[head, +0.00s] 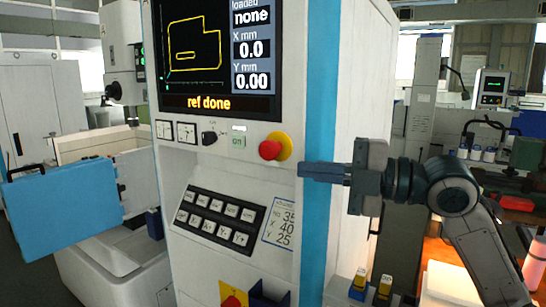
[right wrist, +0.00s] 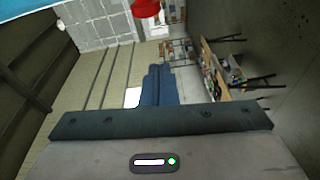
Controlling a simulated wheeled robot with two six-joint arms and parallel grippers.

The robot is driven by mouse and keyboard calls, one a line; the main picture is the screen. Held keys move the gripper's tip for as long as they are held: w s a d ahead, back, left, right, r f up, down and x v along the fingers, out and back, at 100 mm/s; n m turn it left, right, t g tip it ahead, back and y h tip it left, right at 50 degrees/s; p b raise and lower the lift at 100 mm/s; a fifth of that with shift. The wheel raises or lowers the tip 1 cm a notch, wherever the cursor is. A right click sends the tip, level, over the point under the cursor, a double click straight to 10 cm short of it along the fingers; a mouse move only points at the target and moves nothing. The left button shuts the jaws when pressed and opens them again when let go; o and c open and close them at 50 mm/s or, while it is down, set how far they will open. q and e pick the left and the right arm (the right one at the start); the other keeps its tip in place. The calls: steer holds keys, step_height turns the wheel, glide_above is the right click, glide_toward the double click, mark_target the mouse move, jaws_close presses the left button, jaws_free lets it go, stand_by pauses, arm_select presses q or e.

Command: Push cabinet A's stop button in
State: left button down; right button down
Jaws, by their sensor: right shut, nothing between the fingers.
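A red mushroom stop button (head: 270,150) on a yellow collar sits on the sloped front panel of a white and blue cabinet (head: 319,120), below its screen. No letter A shows on the cabinet. My right gripper (head: 302,170) is shut and empty. Its fingertips point left, just right of and slightly below the button in the head view, apart from it in the picture. In the right wrist view the shut fingers (right wrist: 158,85) show at the middle. A red round thing (right wrist: 146,8) is cut off at the top edge there; I cannot tell surely if it is the button. My left gripper is not in view.
The screen (head: 208,102) reads "ref done". A green "on" button (head: 238,141) and a black knob (head: 209,138) are left of the stop button. A keypad (head: 217,217) is below. Another red button on yellow (head: 234,299) is at the bottom. A blue panel (head: 62,207) stands out at left.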

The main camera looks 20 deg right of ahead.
mark_target(273, 154)
steer(key=shift+s+r, duration=0.2)
steer(key=shift+r, duration=0.4)
steer(key=shift+w+a+f+p, duration=0.1)
steer(key=shift+w+a+p, duration=0.6)
steer(key=shift+w+p, duration=0.6)
steer(key=shift+w+a+r+p, duration=0.1)
steer(key=shift+w+a+p, duration=0.55)
steer(key=shift+w+p, duration=0.65)
steer(key=shift+w+a+f+p, duration=0.1)
steer(key=shift+w+a+p, duration=0.75)
steer(key=shift+w, duration=0.75)
steer(key=shift+d, duration=0.15)
